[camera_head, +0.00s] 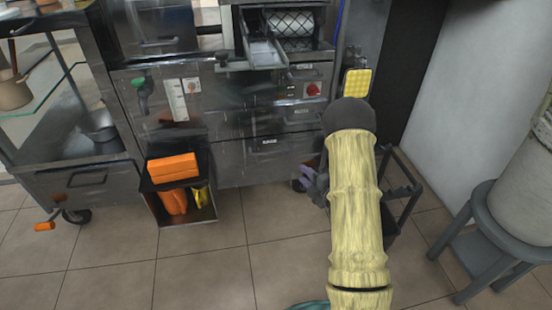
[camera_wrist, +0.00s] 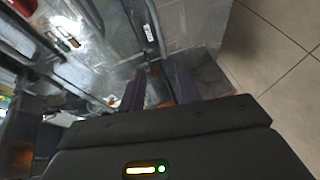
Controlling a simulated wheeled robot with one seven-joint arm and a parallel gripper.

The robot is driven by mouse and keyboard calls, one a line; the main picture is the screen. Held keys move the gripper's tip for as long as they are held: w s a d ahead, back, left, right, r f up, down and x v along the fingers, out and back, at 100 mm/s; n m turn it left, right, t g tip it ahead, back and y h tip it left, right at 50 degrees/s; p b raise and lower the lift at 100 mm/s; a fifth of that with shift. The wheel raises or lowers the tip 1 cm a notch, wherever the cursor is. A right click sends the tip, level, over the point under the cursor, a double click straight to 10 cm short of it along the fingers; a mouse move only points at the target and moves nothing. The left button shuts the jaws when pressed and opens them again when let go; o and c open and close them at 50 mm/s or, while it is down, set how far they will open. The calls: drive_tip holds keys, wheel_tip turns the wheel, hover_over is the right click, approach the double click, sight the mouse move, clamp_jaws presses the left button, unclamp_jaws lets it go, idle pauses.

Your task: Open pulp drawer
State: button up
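The steel sugarcane press has a wide lower drawer front (camera_head: 245,168) with a dark recessed handle and a small white label that is too small to read. I cannot tell for sure which front is the pulp drawer. The drawer fronts look closed. In the wrist view a labelled steel front (camera_wrist: 150,45) lies beyond my fingers. My gripper (camera_head: 308,182) is low at the right end of the drawer front, partly hidden behind my arm. In the wrist view my gripper (camera_wrist: 159,88) has its two dark purple fingers apart, with nothing clearly held between them.
An open dark box (camera_head: 188,218) with orange and yellow items stands on the floor left of the drawer. A grey stool (camera_head: 470,250) with a pale container stands at right. A wheeled steel cart (camera_head: 90,185) is at left. Tiled floor in front is clear.

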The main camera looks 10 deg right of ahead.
drive_tip(key=b+x, duration=0.6)
drive_tip(key=x, duration=1.1)
drive_tip(key=shift+w+b, duration=0.2)
drive_tip(key=shift+b, duration=0.15)
drive_tip(key=shift+a, duration=0.1)
drive_tip(key=shift+c, duration=0.2)
clamp_jaws()
